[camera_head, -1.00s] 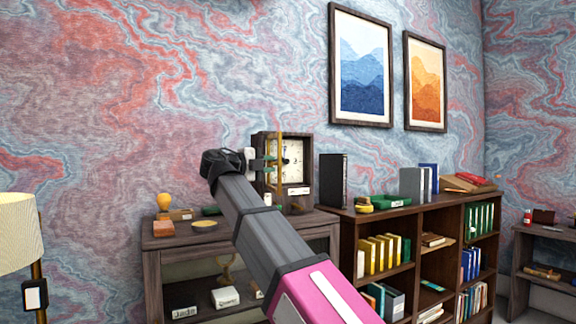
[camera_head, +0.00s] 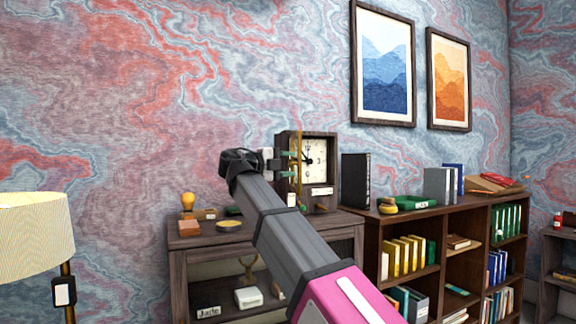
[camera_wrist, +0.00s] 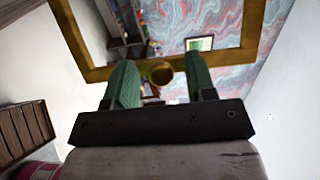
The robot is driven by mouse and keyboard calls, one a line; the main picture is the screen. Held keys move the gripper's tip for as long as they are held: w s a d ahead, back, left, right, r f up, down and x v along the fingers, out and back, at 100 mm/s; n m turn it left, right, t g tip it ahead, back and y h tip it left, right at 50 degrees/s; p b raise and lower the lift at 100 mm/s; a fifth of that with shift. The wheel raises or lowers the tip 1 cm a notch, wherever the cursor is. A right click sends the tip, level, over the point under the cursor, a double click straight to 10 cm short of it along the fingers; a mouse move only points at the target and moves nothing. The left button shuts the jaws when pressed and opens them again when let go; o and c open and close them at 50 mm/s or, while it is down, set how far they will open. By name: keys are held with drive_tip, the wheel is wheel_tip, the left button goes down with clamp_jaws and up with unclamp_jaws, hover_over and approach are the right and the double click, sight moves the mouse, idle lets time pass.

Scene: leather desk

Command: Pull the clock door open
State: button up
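The clock (camera_head: 321,160) stands on the dark wooden cabinet, its white dial in plain view. Its gold-framed door (camera_head: 296,150) stands swung out from the case and looks nearly edge-on in the head view. In the wrist view the gold door frame (camera_wrist: 160,67) crosses the top, and the room shows through it. A round gold knob (camera_wrist: 161,74) lies between the two green fingers. My gripper (camera_wrist: 162,62) is open, with a gap on each side of the knob. In the head view my gripper (camera_head: 286,163) is at the door, left of the dial.
The cabinet top (camera_head: 262,233) also holds a stamp (camera_head: 188,203) and small dishes to the left. A bookshelf (camera_head: 372,225) with a black binder (camera_head: 355,181) adjoins on the right. A lamp (camera_head: 35,235) stands at far left.

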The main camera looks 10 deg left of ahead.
drive_tip(key=v, duration=1)
drive_tip(key=shift+s+a, duration=0.3)
drive_tip(key=shift+s, duration=0.1)
